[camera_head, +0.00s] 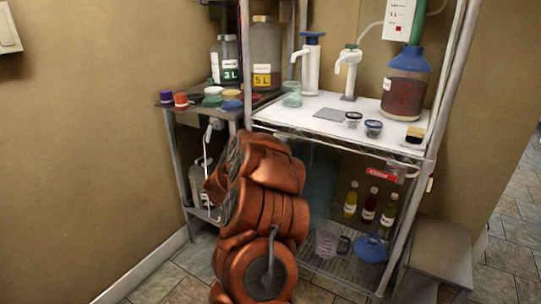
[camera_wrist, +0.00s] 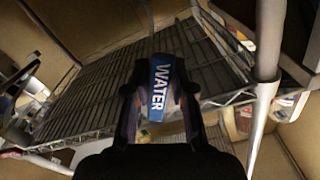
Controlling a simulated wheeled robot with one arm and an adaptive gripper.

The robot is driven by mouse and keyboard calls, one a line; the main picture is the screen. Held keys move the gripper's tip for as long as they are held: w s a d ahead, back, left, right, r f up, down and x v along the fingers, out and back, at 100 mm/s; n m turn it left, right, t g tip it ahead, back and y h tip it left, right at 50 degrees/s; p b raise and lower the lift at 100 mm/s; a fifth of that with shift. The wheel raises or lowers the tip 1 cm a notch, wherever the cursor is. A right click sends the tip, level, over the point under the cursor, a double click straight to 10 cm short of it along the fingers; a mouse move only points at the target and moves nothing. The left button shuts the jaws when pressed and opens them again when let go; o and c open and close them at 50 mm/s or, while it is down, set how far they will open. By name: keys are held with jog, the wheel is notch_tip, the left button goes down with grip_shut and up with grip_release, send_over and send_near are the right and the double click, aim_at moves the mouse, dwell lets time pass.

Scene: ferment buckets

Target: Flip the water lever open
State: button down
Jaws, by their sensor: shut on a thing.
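The water lever (camera_wrist: 159,84) is a blue piece with "WATER" in white letters, in the middle of the wrist view. My gripper (camera_wrist: 158,104) is shut on it, with one dark finger on each side of the blue piece. The lever's far end and its mount are mostly hidden. In the head view my copper-coloured arm stands in front of the shelf rack and hides both my gripper and the water lever.
A wire rack stands around the lever, with a pale post (camera_wrist: 268,45) close on the right. A red label (camera_head: 382,175) hangs under the white worktop (camera_head: 300,112). Bottles (camera_head: 368,207) and a blue-based vessel (camera_head: 369,248) stand on the lower shelf.

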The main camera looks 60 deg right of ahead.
jog(key=shift+s+d+f, duration=0.2)
jog(key=shift+s+f, duration=0.1)
jog(key=shift+s, duration=0.3)
jog(key=c, duration=1.1)
grip_release()
jog(key=shift+s, duration=0.1)
jog(key=shift+c, duration=0.2)
jog(key=shift+o, duration=0.5)
jog(key=shift+r, duration=0.1)
jog(key=shift+w+a+r, duration=0.1)
jog(key=shift+w+a, duration=0.05)
jog(key=shift+w, duration=0.2)
jog(key=a, duration=1.2)
jog(key=shift+s, duration=0.15)
jog(key=shift+c, duration=0.2)
